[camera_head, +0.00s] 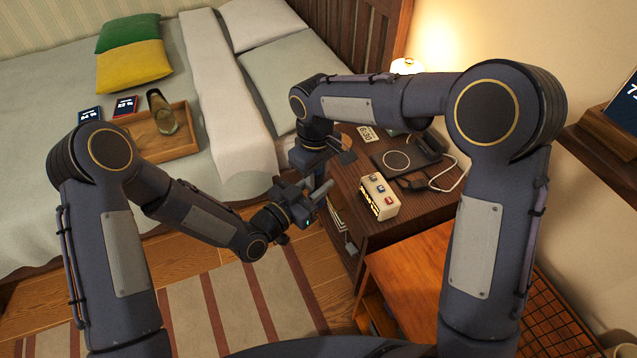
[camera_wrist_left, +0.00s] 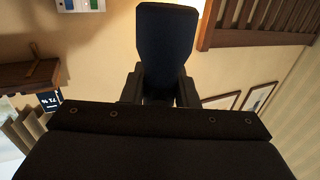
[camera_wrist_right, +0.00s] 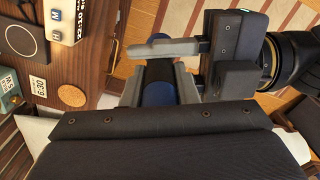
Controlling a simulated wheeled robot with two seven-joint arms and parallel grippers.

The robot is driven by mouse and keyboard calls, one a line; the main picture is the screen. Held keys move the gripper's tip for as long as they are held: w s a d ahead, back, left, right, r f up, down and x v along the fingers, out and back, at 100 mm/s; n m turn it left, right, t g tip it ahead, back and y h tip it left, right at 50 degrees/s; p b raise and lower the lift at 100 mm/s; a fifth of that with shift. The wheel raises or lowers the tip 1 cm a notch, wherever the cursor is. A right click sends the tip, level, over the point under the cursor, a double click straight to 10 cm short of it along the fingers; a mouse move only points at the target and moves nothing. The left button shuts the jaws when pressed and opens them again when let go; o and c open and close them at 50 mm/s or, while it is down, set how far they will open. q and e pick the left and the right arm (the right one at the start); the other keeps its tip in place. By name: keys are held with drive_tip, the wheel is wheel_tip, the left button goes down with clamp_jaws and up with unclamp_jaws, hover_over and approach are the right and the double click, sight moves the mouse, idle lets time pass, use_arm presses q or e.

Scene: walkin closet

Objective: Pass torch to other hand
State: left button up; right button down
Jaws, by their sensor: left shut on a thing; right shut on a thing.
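The torch is a dark blue cylinder (camera_wrist_right: 160,85) between the fingers of my right gripper (camera_wrist_right: 158,88) in the right wrist view. Fingers of my left gripper cross just beyond it there. In the left wrist view a dark blue shape (camera_wrist_left: 166,45) fills the space between the fingers of my left gripper (camera_wrist_left: 160,92); most of its far side is hidden. In the head view my left gripper (camera_head: 312,200) and my right gripper (camera_head: 318,165) meet beside the nightstand. Both are shut on the torch, which the grippers largely hide in that view.
A bed (camera_head: 60,190) with a wooden tray (camera_head: 180,146) lies to the left. A striped rug (camera_head: 235,305) covers the floor below.

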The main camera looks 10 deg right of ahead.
drive_tip(key=c, duration=1.2)
unclamp_jaws()
drive_tip(key=shift+w+r, duration=0.1)
drive_tip(key=shift+w, duration=0.05)
drive_tip(key=shift+o, duration=0.7)
drive_tip(key=shift+w, duration=0.1)
drive_tip(key=shift+d, duration=0.1)
